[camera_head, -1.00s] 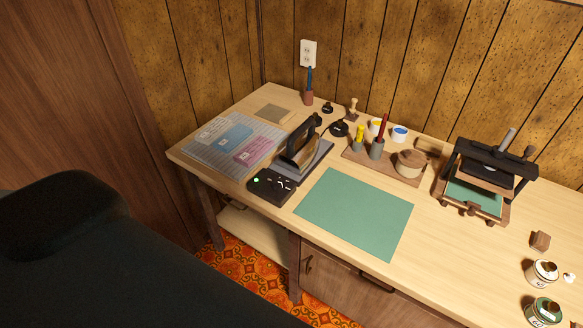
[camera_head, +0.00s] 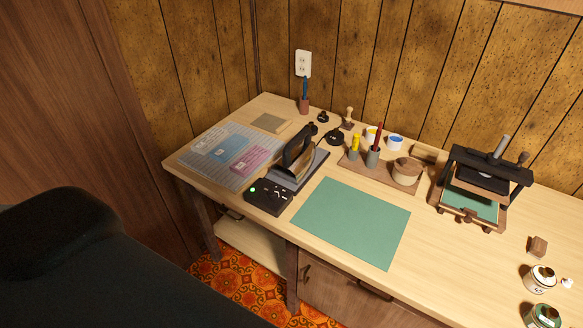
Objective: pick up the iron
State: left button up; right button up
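The iron (camera_head: 298,157) has a dark handle and a metal body. It stands on a grey rest plate behind a black control box (camera_head: 269,196) with a lit green light, on the left part of the wooden workbench (camera_head: 440,240). Nothing holds the iron. Neither of my grippers shows in the head view. A large dark shape, which may be part of my own body, fills the lower left.
A green mat (camera_head: 352,222) lies right of the iron, and a striped mat (camera_head: 203,165) with coloured cards lies left. Behind are a wooden tray (camera_head: 383,172) with pots and tools, and a small black pot (camera_head: 334,137). A press (camera_head: 483,183) stands at right.

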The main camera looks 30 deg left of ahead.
aim_at(298, 158)
jog(key=z, duration=0.6)
jog(key=j+z, duration=0.45)
jog(key=k+j+z, duration=0.15)
jog(key=j+z, duration=0.3)
jog(key=k+j+z, duration=0.15)
jog(key=j, duration=0.2)
jog(key=k+j+z, duration=0.15)
jog(key=k+j, duration=0.2)
jog(key=j, duration=0.15)
jog(key=k+j, duration=0.2)
jog(key=j, duration=0.15)
